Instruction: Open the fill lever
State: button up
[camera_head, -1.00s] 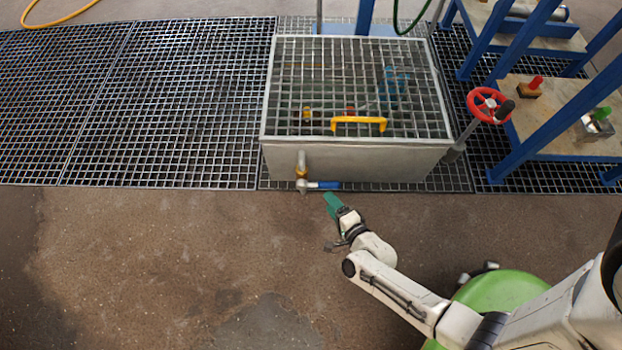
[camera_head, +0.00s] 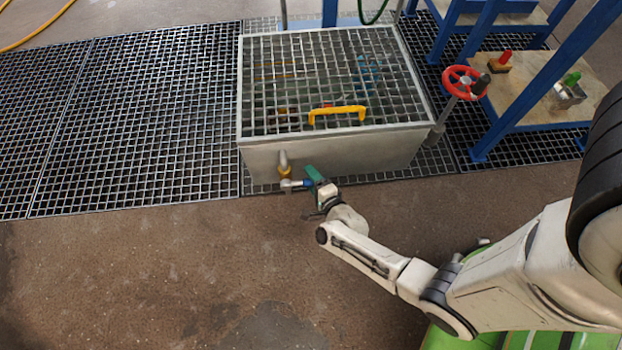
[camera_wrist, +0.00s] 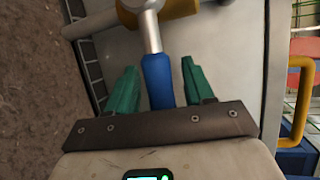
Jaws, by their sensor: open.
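The fill lever (camera_wrist: 158,78) has a blue grip on a metal stem, joined to a valve body on a brass pipe fitting (camera_head: 285,172) at the front of the grey tank (camera_head: 335,160). In the head view the blue grip (camera_head: 307,183) is partly hidden by my gripper (camera_head: 313,177). In the wrist view the green fingers of my gripper (camera_wrist: 160,82) are open, one on each side of the blue grip, with visible gaps. The grip's near end is hidden behind the gripper's dark front plate.
A grating lid with a yellow handle (camera_head: 337,114) covers the tank. A red handwheel (camera_head: 463,82) stands at the tank's right, near blue-framed shelving (camera_head: 535,80). Floor grating (camera_head: 140,115) extends left. Brown floor in front is clear.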

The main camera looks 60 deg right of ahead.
jog(key=shift+w+d+f, duration=0.1)
jog(key=shift+w+d, duration=0.1)
jog(key=shift+w, duration=0.05)
jog(key=shift+c, duration=0.3)
grip_shut()
